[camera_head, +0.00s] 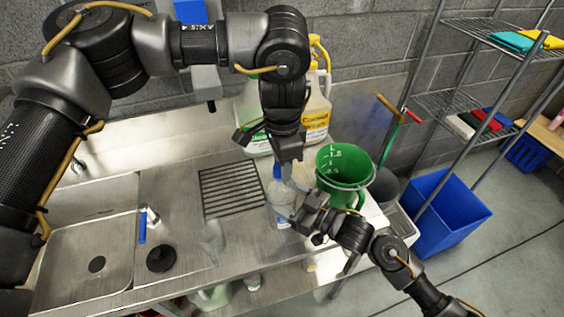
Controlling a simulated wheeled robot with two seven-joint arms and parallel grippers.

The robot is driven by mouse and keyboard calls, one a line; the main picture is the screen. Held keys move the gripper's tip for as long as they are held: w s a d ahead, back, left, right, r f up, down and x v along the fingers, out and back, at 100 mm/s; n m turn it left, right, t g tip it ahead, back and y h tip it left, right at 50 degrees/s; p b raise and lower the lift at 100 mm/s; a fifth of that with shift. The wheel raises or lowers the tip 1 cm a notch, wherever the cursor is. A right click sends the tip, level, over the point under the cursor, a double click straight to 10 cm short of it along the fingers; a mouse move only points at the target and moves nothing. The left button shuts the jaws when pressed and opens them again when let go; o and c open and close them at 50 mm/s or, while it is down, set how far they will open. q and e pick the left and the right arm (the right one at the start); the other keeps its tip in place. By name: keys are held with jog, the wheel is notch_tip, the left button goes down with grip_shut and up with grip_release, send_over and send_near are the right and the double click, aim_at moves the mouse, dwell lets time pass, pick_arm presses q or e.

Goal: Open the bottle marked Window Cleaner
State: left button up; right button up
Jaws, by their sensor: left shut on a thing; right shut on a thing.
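A clear bottle (280,197) with a blue top (277,171) stands on the steel counter, right of the drain grate. Its label is too small to read. My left gripper (284,168) comes down from above and is shut on the blue top. My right gripper (297,217) reaches in from the lower right and is shut on the bottle's body. The fingers and hand of both grippers hide parts of the bottle, so I cannot tell whether the top is loose.
A green measuring bucket (345,164) stands close to the right of the bottle. Large jugs (318,112) stand behind. A sink (90,250) is at the left. A wire shelf (455,103) and blue bin (455,210) are at the right.

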pick_arm(q)
jog(key=shift+d+r, duration=0.1)
jog(key=shift+r, duration=0.05)
pick_arm(e)
jog(key=shift+f, duration=0.1)
dwell(0.5)
pick_arm(q)
jog(key=shift+r, duration=0.95)
jog(key=shift+r, duration=2)
pick_arm(e)
jog(key=o, duration=2)
jog(key=shift+c, duration=0.2)
pick_arm(q)
notch_tip(320, 180, down, 3)
jog(key=b, duration=0.3)
jog(key=shift+f, duration=0.3)
pick_arm(e)
jog(key=v, duration=1.2)
